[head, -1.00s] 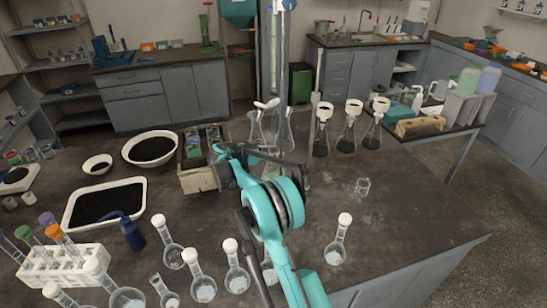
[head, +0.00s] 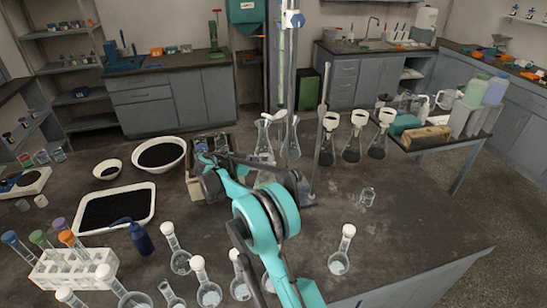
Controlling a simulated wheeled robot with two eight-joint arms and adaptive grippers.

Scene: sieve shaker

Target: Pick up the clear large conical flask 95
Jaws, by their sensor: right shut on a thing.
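The clear large conical flask (head: 264,143) stands upright past the middle of the bench, with its lower part largely hidden behind my right arm. My right gripper (head: 272,166) is at the flask's body and shut on it; the dark wrist and finger parts cross in front of the glass. The fingertips are partly hidden, and I cannot tell if the flask's base is clear of the bench. My left gripper is not in view.
Another clear flask (head: 290,140) is close on the right, by a metal stand. Several dark-filled flasks (head: 352,146) are farther right. A wooden crate (head: 194,188) is left of the gripper. Volumetric flasks line the front. A small beaker (head: 367,196) is on free bench at right.

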